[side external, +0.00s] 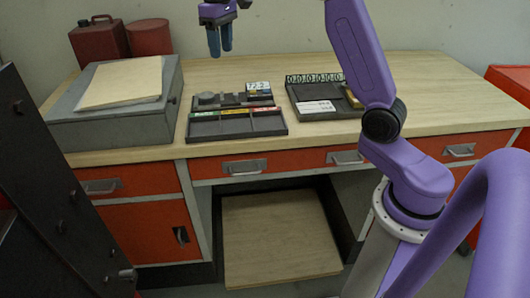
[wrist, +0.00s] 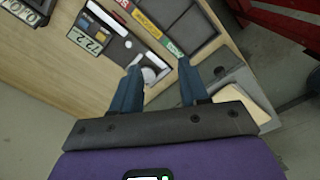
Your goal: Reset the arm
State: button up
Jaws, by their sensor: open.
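My gripper (side external: 220,40) is raised well above the back of the wooden workbench (side external: 430,85), left of centre in the side view. In the wrist view my gripper (wrist: 157,80) shows two blue fingers spread apart with nothing between them. My purple arm reaches in from the right of the side view. Below the gripper, a dark tray with a white label reading about 72.2 (side external: 258,87) stands on the bench; the label also shows in the wrist view (wrist: 84,40). No gate valve can be made out clearly.
A three-compartment tray (side external: 236,124) with coloured labels lies at the bench's front edge. A dark number-plate tray (side external: 318,108) stands right of it. A grey case (side external: 110,125) with a light board (side external: 122,82) is at left, near red cans (side external: 98,42). The bench's right side is clear.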

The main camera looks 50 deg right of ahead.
jog(key=s+a+f+n, duration=0.25)
jog(key=s+a, duration=0.35)
jog(key=s, duration=0.4)
jog(key=s+a+f+n, duration=0.25)
jog(key=s+a, duration=0.35)
jog(key=s, duration=0.3)
jog(key=s+d+f+n, duration=0.2)
jog(key=s+f+n, duration=0.1)
jog(key=s, duration=0.7)
jog(key=s+d+f+n, duration=0.1)
jog(key=s+f, duration=0.3)
jog(key=s, duration=0.5)
jog(key=shift+s+d+n, duration=0.35)
jog(key=shift+n, duration=0.55)
